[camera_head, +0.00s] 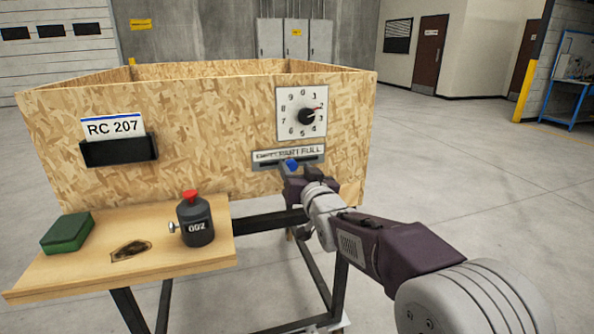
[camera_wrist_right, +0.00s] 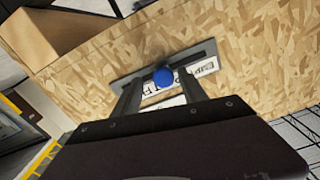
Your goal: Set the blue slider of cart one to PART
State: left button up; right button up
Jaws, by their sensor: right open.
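The blue slider knob (camera_head: 291,164) sticks out of a dark slot on the front of the wooden cart (camera_head: 215,120). It appears near the middle of the slot, below the PART word on the white label (camera_head: 288,153), which is partly hard to read. My right gripper (camera_head: 296,176) is at the knob, just below and in front of it. In the right wrist view the blue knob (camera_wrist_right: 163,77) lies between the two spread fingers of my right gripper (camera_wrist_right: 161,90), with gaps at its sides. Whether a finger touches it I cannot tell. My left gripper is out of view.
A dial (camera_head: 302,112) is above the slider. A card RC 207 (camera_head: 113,126) sits in a black holder. On the side shelf (camera_head: 70,275) are a green block (camera_head: 66,232) and a dark 002 canister (camera_head: 196,222) with a red top. The floor at right is clear.

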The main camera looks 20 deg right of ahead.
jog(key=shift+s+a, duration=0.1)
jog(key=s, duration=0.9)
jog(key=shift+d+p, duration=0.2)
jog(key=shift+p, duration=0.2)
